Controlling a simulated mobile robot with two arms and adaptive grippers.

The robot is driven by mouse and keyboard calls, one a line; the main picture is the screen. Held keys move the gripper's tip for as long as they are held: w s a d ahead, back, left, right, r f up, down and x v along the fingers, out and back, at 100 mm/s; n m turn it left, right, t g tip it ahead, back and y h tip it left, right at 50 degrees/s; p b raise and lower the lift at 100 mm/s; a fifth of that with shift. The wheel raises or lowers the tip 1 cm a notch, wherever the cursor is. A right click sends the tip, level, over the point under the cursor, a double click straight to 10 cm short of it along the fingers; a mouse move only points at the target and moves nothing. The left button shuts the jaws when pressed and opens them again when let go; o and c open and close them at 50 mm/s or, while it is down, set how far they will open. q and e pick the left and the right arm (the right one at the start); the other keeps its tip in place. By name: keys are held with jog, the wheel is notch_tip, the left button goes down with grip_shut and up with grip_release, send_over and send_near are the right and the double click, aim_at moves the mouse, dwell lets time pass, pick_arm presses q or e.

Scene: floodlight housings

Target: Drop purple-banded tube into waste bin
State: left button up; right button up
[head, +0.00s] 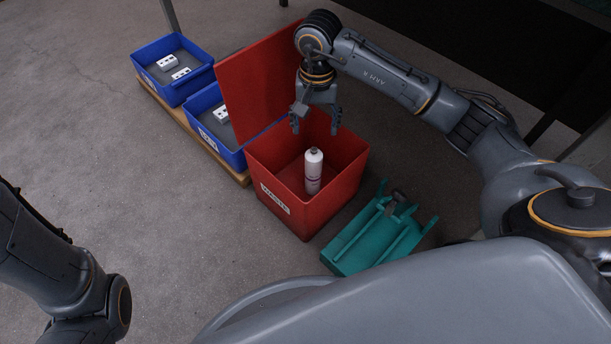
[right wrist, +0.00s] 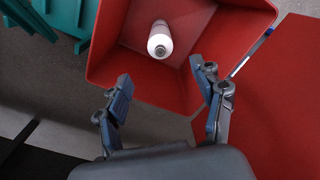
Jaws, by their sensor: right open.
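The white tube (head: 314,171) with a dark purplish band and grey cap is inside the red waste bin (head: 338,203), upright or nearly so. In the right wrist view, the tube (right wrist: 160,41) shows end-on within the red bin (right wrist: 103,66). My right gripper (head: 315,130) is open and empty, above the bin's back part and apart from the tube. Its two spread fingers also show in the right wrist view (right wrist: 160,92). My left arm comes in at the lower left of the head view, but its gripper is out of frame.
The bin's red lid (head: 258,88) stands open behind it. Two blue bins (head: 182,89) with white parts stand on a wooden board (head: 178,116) to the left. A teal rack (head: 372,240) lies on the floor to the right. The floor at left is clear.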

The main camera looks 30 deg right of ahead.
notch_tip(320, 180, up, 9)
dwell(0.3)
